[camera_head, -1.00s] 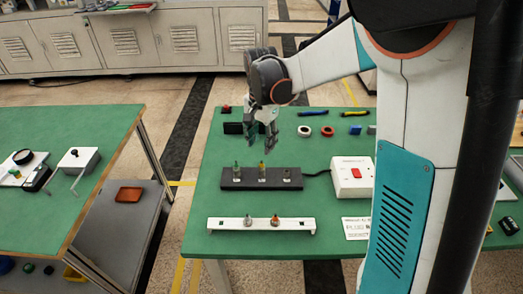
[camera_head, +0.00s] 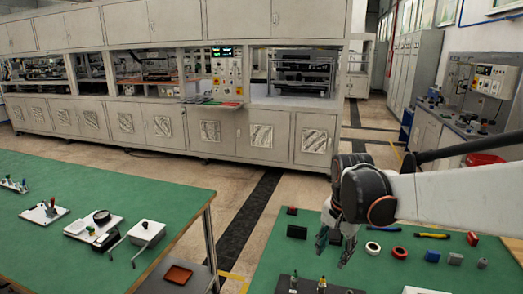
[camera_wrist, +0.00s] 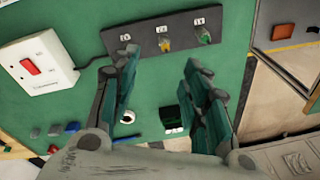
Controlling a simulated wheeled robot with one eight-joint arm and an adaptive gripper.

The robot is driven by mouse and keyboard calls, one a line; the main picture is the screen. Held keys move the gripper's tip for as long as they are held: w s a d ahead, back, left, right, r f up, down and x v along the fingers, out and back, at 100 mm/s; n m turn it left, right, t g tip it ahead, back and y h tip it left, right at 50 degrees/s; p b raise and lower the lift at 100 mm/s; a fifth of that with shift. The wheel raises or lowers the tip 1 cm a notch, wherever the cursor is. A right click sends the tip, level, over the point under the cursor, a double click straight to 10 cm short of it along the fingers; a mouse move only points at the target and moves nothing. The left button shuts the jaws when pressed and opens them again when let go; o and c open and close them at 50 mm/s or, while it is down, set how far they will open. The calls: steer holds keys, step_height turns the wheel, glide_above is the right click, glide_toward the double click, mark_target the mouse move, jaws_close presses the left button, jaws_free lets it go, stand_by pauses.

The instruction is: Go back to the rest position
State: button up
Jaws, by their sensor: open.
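My gripper (camera_head: 336,248) hangs over the far part of the right green table (camera_head: 270,262) in the head view, fingers pointing down. In the wrist view my gripper (camera_wrist: 160,90) has its two fingers spread apart, with nothing between them but table top and small parts. Beyond the fingertips is a dark strip (camera_wrist: 135,42) with numbered positions, holding a yellow part (camera_wrist: 165,44) and a green part (camera_wrist: 203,36). The strip is cut off at the bottom of the head view.
A white box with a red switch (camera_wrist: 35,66) stands beside the strip. A white ring (camera_head: 373,248), a red ring (camera_head: 399,253) and small blocks lie near my gripper. A left green table (camera_head: 90,200) holds fixtures. A floor gap separates the tables; grey cabinets (camera_head: 180,125) stand behind.

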steer(key=s+r+n+t, duration=0.2)
steer(key=s+n+t, duration=0.1)
steer(key=s, duration=0.6)
steer(key=s+r+n+t, duration=0.1)
steer(key=s+n+t, duration=0.1)
steer(key=s+n, duration=0.3)
steer(key=s, duration=0.4)
steer(key=shift+s+r+n+t, duration=0.3)
steer(key=shift+r+t, duration=0.1)
steer(key=shift+d, duration=0.15)
